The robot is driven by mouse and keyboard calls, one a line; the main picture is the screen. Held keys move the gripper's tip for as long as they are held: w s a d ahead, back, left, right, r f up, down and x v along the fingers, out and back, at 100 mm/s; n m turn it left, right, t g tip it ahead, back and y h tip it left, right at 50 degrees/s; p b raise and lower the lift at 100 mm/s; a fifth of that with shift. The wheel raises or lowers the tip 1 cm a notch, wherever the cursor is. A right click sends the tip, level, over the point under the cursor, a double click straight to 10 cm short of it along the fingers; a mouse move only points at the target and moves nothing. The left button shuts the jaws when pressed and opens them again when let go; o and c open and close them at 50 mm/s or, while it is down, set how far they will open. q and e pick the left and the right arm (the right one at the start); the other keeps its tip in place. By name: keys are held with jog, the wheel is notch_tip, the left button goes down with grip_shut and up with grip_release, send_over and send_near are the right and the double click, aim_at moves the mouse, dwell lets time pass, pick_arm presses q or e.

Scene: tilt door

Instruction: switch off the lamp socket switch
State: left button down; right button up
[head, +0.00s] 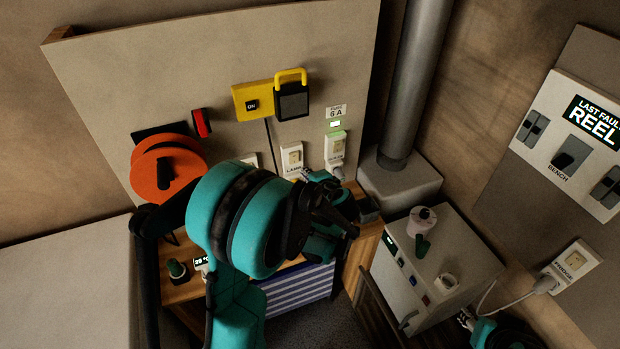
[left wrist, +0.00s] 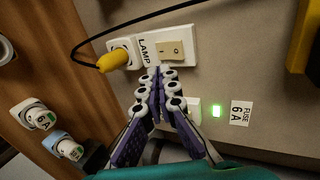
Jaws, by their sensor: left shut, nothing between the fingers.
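The lamp socket (head: 291,157) is a white plate on the upright board, labelled LAMP, and its cream rocker switch (left wrist: 170,50) shows clearly in the left wrist view. I cannot tell which side of the rocker is pressed in. A yellow plug (left wrist: 113,60) with a black cord sits in the same plate, left of the label. My left gripper (left wrist: 160,74) is shut and empty, its fingertips just below the switch in the left wrist view; contact is unclear. In the head view my left arm partly hides it. My right gripper (head: 465,318) is small at the lower right, its fingers unclear.
A yellow box with a padlock (head: 292,100) is above. An orange reel (head: 166,167) is left. A grey cabinet (head: 440,260) stands right.

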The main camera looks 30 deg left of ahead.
aim_at(294, 155)
pick_arm(q)
jog(key=x, duration=0.3)
jog(key=r+x, duration=0.1)
jog(key=x, duration=0.2)
jog(key=shift+w+a+b, duration=0.15)
jog(key=shift+a+b, duration=0.1)
jog(key=shift+b, duration=0.1)
jog(key=shift+w+a+r, duration=0.2)
jog(key=shift+w+a, duration=0.25)
jog(key=shift+a, duration=0.1)
jog(key=shift+w+a+r, duration=0.25)
jog(key=shift+w+a, duration=0.1)
jog(key=shift+r+p, duration=0.45)
jog(key=shift+r, duration=0.3)
jog(key=shift+s+d, duration=0.15)
